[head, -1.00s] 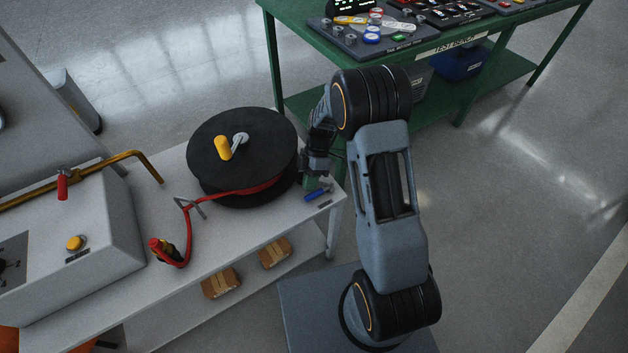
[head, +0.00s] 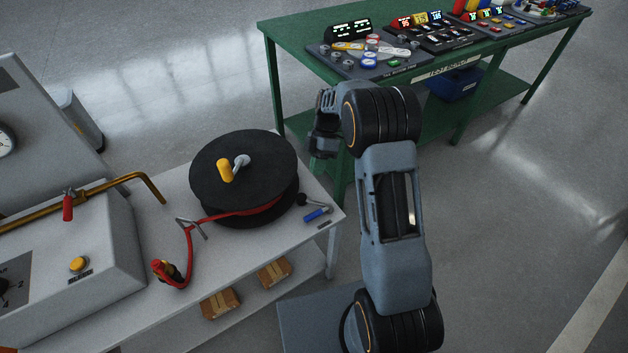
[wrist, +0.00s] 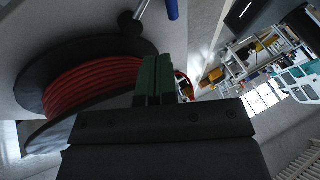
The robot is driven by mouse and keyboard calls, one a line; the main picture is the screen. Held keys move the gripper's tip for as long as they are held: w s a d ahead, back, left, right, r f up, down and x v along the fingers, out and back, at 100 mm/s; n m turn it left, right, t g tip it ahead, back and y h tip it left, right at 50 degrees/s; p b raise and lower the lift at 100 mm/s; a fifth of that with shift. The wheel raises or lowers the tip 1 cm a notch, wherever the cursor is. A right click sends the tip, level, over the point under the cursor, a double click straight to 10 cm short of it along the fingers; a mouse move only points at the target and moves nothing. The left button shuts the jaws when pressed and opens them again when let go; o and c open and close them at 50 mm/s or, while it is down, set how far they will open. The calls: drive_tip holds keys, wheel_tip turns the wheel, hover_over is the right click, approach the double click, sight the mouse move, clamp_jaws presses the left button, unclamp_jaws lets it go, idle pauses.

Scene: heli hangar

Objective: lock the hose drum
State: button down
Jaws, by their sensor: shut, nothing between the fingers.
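The hose drum (head: 243,165) is a black reel lying flat on the grey bench, with red hose wound between its discs and a yellow crank knob (head: 224,170) on top. Beside its right edge are a black ball knob (head: 302,199) and a blue handle (head: 317,213), close together on the bench. They also show at the top of the wrist view, the ball (wrist: 128,22) left of the blue handle (wrist: 172,10). My gripper, its green fingers (wrist: 160,78) together and empty, is apart from both. In the head view its hand is above and right of the drum; the fingertips are hidden there.
The red hose runs left to a nozzle (head: 166,272) on the bench. A grey cabinet with a yellow button (head: 78,264) and brass pipe (head: 90,190) stands left. A green test bench (head: 300,70) stands behind my arm. The floor to the right is clear.

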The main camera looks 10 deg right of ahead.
drive_tip(key=shift+v, duration=1.1)
drive_tip(key=s+r+m+t+h+p, duration=0.2)
drive_tip(key=s+r+m+t+p, duration=0.2)
drive_tip(key=s+r+m+p, duration=0.4)
drive_tip(key=s+r+m+t+h+p, duration=0.1)
drive_tip(key=s+r+m+t+p, duration=0.4)
drive_tip(key=r, duration=1.5)
drive_tip(key=shift+s+d+m+h+p, duration=0.4)
drive_tip(key=shift+s+m+p, duration=1.75)
drive_tip(key=shift+s+m, duration=1.35)
